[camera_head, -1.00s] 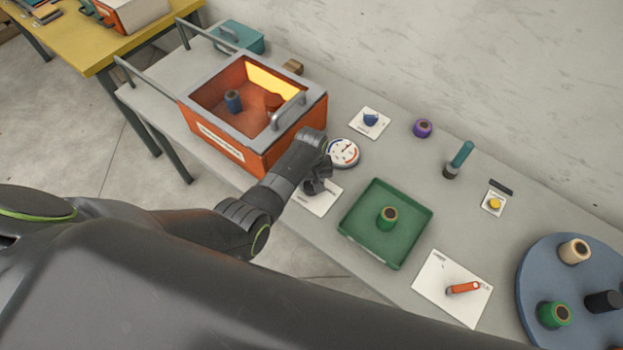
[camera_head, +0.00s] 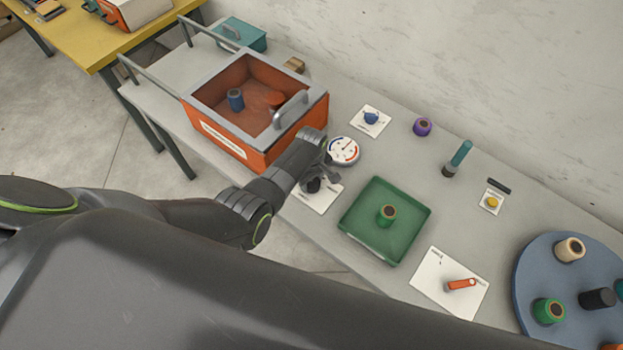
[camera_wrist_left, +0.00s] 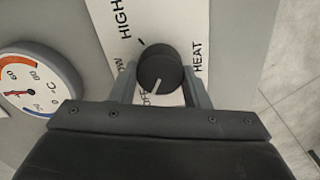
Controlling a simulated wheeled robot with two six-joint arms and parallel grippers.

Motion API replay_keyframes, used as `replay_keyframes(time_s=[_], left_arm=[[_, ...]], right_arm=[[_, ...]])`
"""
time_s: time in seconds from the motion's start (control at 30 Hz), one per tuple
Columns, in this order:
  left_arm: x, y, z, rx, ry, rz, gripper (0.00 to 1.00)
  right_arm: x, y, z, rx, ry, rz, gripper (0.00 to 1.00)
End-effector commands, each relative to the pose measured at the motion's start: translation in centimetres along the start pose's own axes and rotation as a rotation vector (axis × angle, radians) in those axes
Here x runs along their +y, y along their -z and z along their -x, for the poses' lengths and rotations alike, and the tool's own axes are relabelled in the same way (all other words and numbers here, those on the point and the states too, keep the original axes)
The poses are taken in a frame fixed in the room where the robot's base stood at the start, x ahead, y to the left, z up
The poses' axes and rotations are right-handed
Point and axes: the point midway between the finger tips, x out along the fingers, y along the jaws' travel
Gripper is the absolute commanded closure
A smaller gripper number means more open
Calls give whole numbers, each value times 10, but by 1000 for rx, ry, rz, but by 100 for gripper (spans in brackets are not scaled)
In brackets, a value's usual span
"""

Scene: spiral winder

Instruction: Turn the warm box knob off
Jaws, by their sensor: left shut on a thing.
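The warm box (camera_head: 222,143) is an orange box with a grey rim and a clear top, and its inside is unlit. Its black knob (camera_wrist_left: 160,68) sits on a white plate (camera_wrist_left: 180,20) marked HIGH, LOW, OFF and HEAT. The knob's white pointer line is at OFF in the left wrist view. My left gripper (camera_wrist_left: 160,88) is shut on the knob, one finger on each side. In the head view my left gripper (camera_head: 318,178) is over the plate in front of the box and partly hides the knob. My right gripper is not in view.
A round dial (camera_head: 343,151) stands close beside my left gripper. A green tray (camera_head: 365,243) with a green spool is to the right. Behind are a blue knob (camera_head: 371,117) on a plate and a purple spool (camera_head: 422,127). A blue turntable (camera_head: 532,285) is far right.

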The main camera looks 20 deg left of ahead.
Motion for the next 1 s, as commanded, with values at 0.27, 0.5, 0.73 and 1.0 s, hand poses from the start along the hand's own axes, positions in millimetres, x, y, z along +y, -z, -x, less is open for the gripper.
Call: replay_keyframes(time_s=[0.27,0.5,0.73,1.0], left_arm=[[0,0,0,0,0,6,81],[0,0,0,0,0,5,36],[0,0,0,0,0,4,36],[1,0,16,0,-3,3,36]], right_arm=[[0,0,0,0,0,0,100],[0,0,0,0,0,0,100],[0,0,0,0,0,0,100],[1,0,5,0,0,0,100]])
